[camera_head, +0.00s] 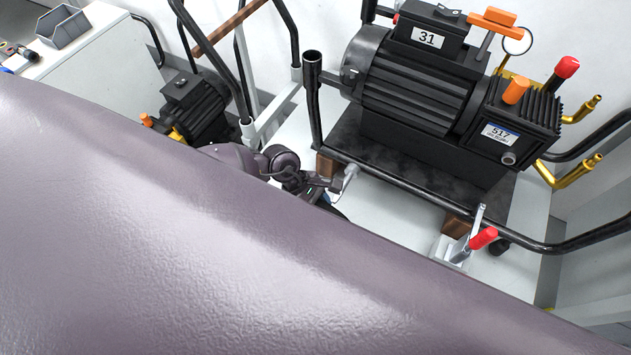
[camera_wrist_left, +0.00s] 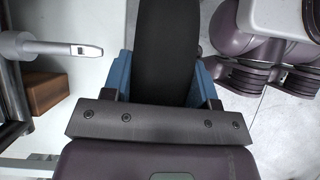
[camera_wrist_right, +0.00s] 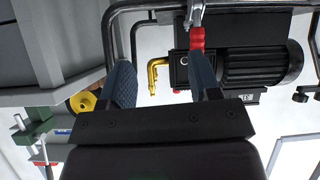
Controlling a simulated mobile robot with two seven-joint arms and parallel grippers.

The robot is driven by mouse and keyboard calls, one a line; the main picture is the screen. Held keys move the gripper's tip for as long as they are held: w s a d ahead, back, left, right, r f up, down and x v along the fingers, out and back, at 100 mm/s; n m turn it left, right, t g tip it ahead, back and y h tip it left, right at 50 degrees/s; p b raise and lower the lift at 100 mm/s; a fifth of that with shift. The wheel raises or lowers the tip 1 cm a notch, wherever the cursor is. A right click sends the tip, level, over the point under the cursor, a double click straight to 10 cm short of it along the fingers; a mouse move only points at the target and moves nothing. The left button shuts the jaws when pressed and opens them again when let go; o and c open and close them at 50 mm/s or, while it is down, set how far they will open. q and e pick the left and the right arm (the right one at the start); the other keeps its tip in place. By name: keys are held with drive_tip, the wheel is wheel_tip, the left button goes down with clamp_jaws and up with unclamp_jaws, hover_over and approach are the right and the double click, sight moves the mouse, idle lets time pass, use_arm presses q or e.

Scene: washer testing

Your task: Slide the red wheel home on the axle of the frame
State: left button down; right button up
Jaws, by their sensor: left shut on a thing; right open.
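In the left wrist view my left gripper (camera_wrist_left: 163,85) is shut on a black tyre (camera_wrist_left: 166,40), seen edge-on between its blue fingers. No red part of this wheel shows. The grey axle (camera_wrist_left: 50,47) comes in from the left, its slotted tip pointing at the tyre's side with a gap between. In the head view the axle (camera_head: 350,174) sticks out at the frame's (camera_head: 400,187) near left corner, close to my left gripper (camera_head: 318,190). The wheel is mostly hidden there behind my large arm link. My right gripper (camera_wrist_right: 160,85) is open, with nothing between its fingers.
The frame carries a black motor (camera_head: 415,85) and pump. A red-handled clamp (camera_head: 483,238) stands near its front edge and shows in the right wrist view (camera_wrist_right: 197,38). Wooden blocks (camera_wrist_left: 35,92) sit under the frame. A second motor (camera_head: 190,105) stands behind left.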

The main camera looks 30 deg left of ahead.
use_arm(q)
drive_tip(key=shift+w+d+f, duration=0.1)
drive_tip(key=shift+w, duration=0.45)
drive_tip(key=shift+w+b, duration=0.65)
drive_tip(key=shift+w, duration=0.6)
use_arm(e)
drive_tip(key=shift+w+f, duration=0.1)
drive_tip(key=shift+f, duration=0.5)
